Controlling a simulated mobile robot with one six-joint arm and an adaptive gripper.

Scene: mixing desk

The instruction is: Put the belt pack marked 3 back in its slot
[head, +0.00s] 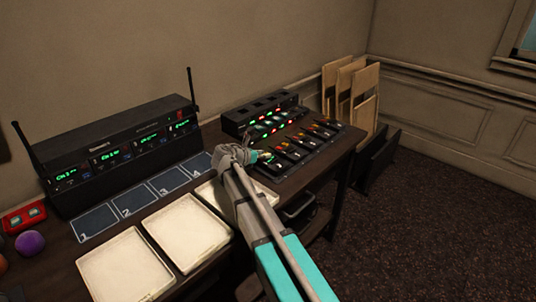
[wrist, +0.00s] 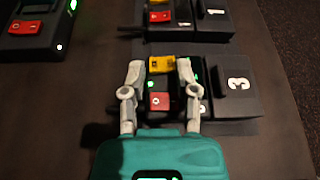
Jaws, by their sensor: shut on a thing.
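My gripper (wrist: 160,70) is shut on a dark belt pack with a yellow button and a red button (wrist: 160,100). A finger lies along each of its sides. Beside it on the right is a black block with a white 3 (wrist: 237,84). The held pack is close against this block; I cannot tell whether it is seated or just above. In the head view my gripper (head: 253,157) is at the near left end of the row of black units (head: 298,146), and my arm hides part of it.
A block marked 1 (wrist: 210,13) is just beyond; another red-buttoned unit (wrist: 30,27) lies at upper left. In the head view are a black receiver rack (head: 120,150) with antennas, numbered pads (head: 128,200), white trays (head: 186,232) and a purple ball (head: 30,242).

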